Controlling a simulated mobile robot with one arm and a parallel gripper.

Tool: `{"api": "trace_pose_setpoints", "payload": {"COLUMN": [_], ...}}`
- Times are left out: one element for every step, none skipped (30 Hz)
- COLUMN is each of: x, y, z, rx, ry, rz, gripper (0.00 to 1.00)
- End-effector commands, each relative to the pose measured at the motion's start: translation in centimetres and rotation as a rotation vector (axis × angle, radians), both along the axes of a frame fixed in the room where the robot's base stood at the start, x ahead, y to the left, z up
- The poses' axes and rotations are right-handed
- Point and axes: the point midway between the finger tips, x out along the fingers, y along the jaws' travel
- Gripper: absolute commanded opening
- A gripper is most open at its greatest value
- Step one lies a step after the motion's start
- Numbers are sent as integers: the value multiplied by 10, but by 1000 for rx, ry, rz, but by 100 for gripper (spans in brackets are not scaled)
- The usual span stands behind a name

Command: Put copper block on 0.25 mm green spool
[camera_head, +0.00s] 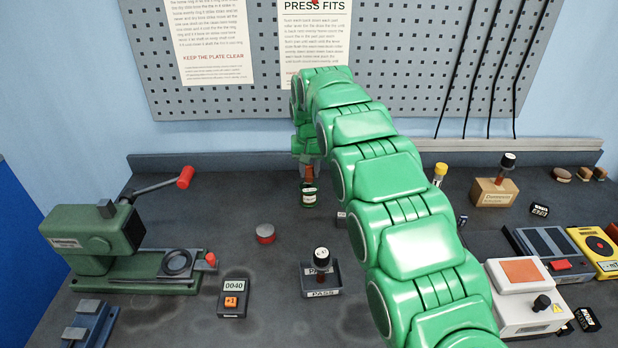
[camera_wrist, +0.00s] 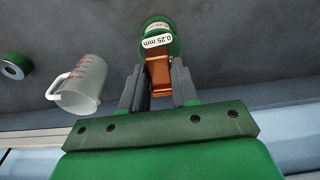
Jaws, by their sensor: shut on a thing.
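The copper block (camera_wrist: 159,76) is between the two fingers of my gripper (camera_wrist: 160,88) in the wrist view, and the gripper is shut on it. The green spool (camera_wrist: 175,47) with a white "0.25 mm" label is just beyond the block. The block's far end overlaps the spool's edge in the picture; I cannot tell whether they touch. In the head view, a small dark green thing with a pale label (camera_head: 308,197), seemingly the spool, stands below my gripper at the back of the bench.
A measuring cup (camera_wrist: 80,92) and another green ring-shaped thing (camera_wrist: 14,68) are left of the spool in the wrist view.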

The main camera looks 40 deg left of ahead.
Motion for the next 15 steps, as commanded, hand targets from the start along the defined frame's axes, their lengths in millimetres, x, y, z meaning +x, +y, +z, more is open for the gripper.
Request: {"api": "trace_pose_setpoints", "payload": {"x": [1, 1, 2, 2, 2, 1, 1, 1, 1, 1, 1, 1, 1, 1, 1], "y": [1, 2, 3, 2, 2, 2, 2, 2, 2, 2, 2, 2, 2, 2, 2], "z": [-1, -2, -3, -5, -8, -11, -14, -17, -20, -23, -26, -29, -30, -32, -32], "rx": [1, 1, 1, 1, 1, 1, 1, 1, 1, 0, 0, 0, 1, 1, 1], "ry": [-1, -1, -1, -1, -1, -1, -1, -1, -1, 0, 0, 0, -1, -1, -2], "rz": [0, 0, 0, 0, 0, 0, 0, 0, 1, 1, 1, 2, 2, 2, 2], "gripper": [0, 0, 0, 0, 0, 0, 0, 0, 0, 0, 0, 0, 0, 0, 0]}}
